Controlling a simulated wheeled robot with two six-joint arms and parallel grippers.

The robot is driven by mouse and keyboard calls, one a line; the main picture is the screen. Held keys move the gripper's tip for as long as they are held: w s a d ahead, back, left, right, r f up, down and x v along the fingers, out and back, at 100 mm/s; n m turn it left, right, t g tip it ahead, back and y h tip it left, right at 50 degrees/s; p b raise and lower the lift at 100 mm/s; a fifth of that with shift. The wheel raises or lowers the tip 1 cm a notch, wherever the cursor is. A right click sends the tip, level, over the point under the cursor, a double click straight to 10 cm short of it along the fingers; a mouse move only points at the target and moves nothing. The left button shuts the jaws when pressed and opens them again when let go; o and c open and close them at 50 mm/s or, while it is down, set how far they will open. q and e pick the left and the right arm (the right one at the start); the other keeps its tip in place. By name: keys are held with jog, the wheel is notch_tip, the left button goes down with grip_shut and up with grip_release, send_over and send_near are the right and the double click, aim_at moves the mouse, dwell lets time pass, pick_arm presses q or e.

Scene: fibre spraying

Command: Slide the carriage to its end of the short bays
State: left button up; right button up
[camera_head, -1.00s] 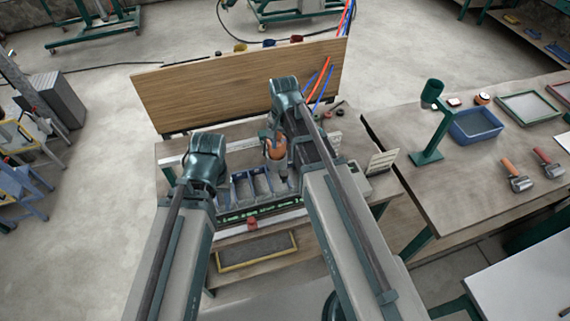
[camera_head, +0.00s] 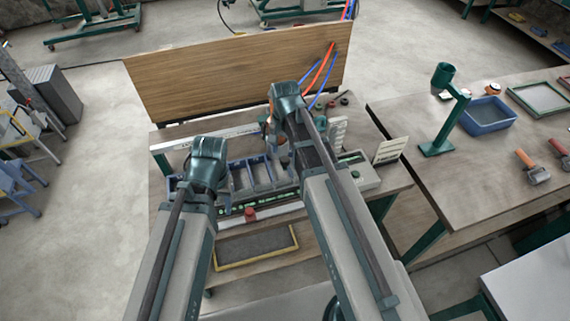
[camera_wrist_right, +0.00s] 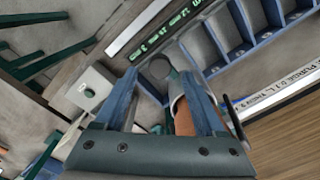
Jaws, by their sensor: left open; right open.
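A row of blue-edged bays (camera_head: 240,180) stands on the bench behind a dark strip with green marks (camera_head: 285,199). A small red block (camera_head: 250,214), possibly the carriage, sits at the front rail; its shape is too small to tell. My left gripper (camera_head: 207,165) is above the left end of the bays, its fingertips hidden. My right gripper (camera_head: 285,110) is above the right part of the bays. In the right wrist view its fingers (camera_wrist_right: 163,85) are apart. An orange and grey tool (camera_wrist_right: 184,120) shows between and behind them; contact is unclear.
A wooden board (camera_head: 235,75) stands behind the bays, with red and blue hoses. A grey box with a green button (camera_head: 358,170) is right of the bays. A framed dark mat (camera_head: 256,247) lies in front. The right bench holds a green stand (camera_head: 445,110) and blue tray (camera_head: 487,115).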

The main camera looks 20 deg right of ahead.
aim_at(285, 159)
notch_tip(285, 159, down, 4)
jog(key=shift+r+b, duration=0.2)
jog(key=shift+b, duration=1.05)
pick_arm(q)
notch_tip(285, 159, down, 4)
jog(key=shift+r, duration=0.25)
pick_arm(e)
grip_shut()
